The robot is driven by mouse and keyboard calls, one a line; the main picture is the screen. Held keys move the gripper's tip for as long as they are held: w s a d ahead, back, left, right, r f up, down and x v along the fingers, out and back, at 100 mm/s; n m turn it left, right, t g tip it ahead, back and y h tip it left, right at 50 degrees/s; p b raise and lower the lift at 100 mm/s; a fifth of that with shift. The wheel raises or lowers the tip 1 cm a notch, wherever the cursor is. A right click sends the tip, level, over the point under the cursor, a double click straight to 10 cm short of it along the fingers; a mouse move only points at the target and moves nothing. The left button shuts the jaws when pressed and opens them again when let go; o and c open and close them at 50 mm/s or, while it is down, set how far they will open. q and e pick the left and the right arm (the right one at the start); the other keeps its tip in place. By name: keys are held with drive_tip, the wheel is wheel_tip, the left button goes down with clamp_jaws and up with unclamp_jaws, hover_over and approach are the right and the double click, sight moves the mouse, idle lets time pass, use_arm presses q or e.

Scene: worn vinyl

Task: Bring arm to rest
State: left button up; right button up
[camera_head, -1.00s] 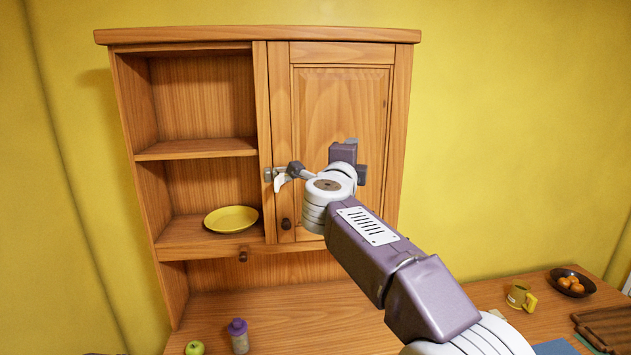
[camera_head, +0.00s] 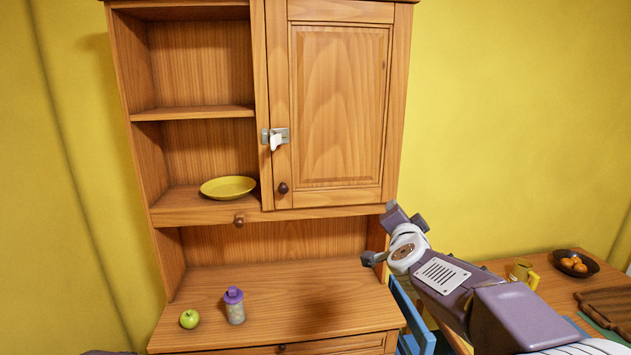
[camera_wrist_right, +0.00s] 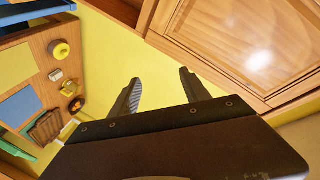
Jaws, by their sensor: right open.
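My right arm comes in from the lower right in the head view. Its gripper (camera_head: 382,238) is in front of the cabinet's lower right side, below the shut door (camera_head: 340,105). In the right wrist view the two fingers of the right gripper (camera_wrist_right: 158,92) stand apart with nothing between them. The door has a round dark knob (camera_head: 283,188) and a white latch (camera_head: 275,140) on its left edge; the gripper is apart from both. My left gripper is not in view.
A yellow plate (camera_head: 228,187) lies on the open shelf. A green apple (camera_head: 189,319) and a purple-lidded bottle (camera_head: 234,306) stand on the cabinet counter. A blue chair (camera_head: 412,318) is below the arm. A table at right holds a yellow mug (camera_head: 522,272), a fruit bowl (camera_head: 577,264) and a cutting board (camera_head: 612,308).

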drive_tip(key=s+a+f+n+g+y+b, duration=0.1)
drive_tip(key=s+f+n+g+y, duration=0.25)
drive_tip(key=f, duration=0.75)
drive_tip(key=s+a+f+n+g+b, duration=0.1)
drive_tip(key=s+a+f+n+g, duration=0.2)
drive_tip(key=s+f, duration=0.65)
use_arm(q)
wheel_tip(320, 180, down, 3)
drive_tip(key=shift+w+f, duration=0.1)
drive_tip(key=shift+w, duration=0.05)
use_arm(e)
drive_tip(key=s+d+f+n+g, duration=0.1)
drive_tip(key=s+f+n+g, duration=0.4)
drive_tip(key=s+f, duration=1)
drive_tip(key=s+g, duration=0.3)
drive_tip(key=shift+s+d+f, duration=0.3)
drive_tip(key=shift+s+d, duration=0.05)
drive_tip(key=shift+s, duration=0.05)
